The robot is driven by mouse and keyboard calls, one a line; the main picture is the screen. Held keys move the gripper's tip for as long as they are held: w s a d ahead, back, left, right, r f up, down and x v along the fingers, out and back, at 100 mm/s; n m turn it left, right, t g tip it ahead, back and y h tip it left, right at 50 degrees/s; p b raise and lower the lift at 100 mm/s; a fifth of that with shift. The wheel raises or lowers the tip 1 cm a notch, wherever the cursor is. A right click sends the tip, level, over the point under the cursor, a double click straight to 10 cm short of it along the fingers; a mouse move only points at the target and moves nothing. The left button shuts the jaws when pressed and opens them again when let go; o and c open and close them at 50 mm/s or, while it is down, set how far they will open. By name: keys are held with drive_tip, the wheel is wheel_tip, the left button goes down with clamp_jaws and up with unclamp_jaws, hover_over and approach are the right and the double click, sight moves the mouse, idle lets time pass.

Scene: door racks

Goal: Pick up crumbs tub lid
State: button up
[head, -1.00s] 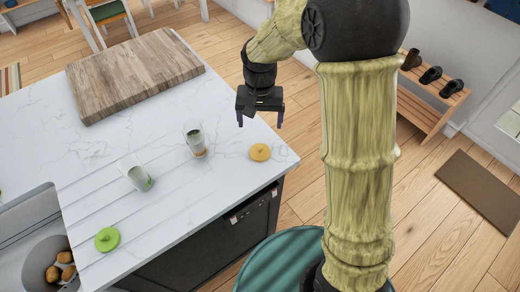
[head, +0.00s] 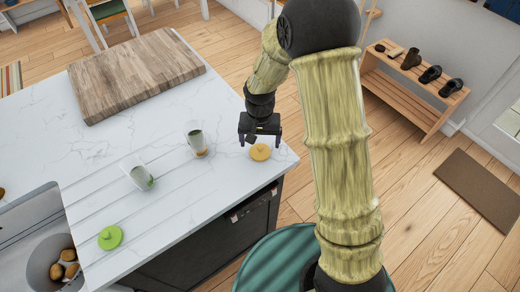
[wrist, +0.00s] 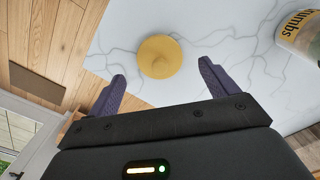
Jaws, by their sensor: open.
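The yellow round lid (head: 260,152) lies flat on the white marble counter near its right corner; it has a small knob. In the wrist view the lid (wrist: 160,57) lies ahead of the fingers, roughly centred between them. My gripper (head: 261,142) is open and empty, just above and behind the lid in the head view; its fingers (wrist: 163,88) are spread apart in the wrist view. A tub with a "crumbs" label (wrist: 300,38) shows at the right edge of the wrist view. In the head view this seems to be the glass tub with a yellowish base (head: 198,142).
A second clear tub (head: 139,175) and a green lid (head: 110,237) stand to the left on the counter (head: 190,205). A wooden board (head: 136,76) lies at the back. A sink with a bowl of potatoes (head: 66,266) is at the left. The counter edge is close to the yellow lid.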

sight(260, 147)
drive_tip(key=shift+s+f+p, duration=0.1)
drive_tip(key=shift+f+p, duration=0.3)
drive_tip(key=shift+f, duration=1.55)
drive_tip(key=c, duration=1)
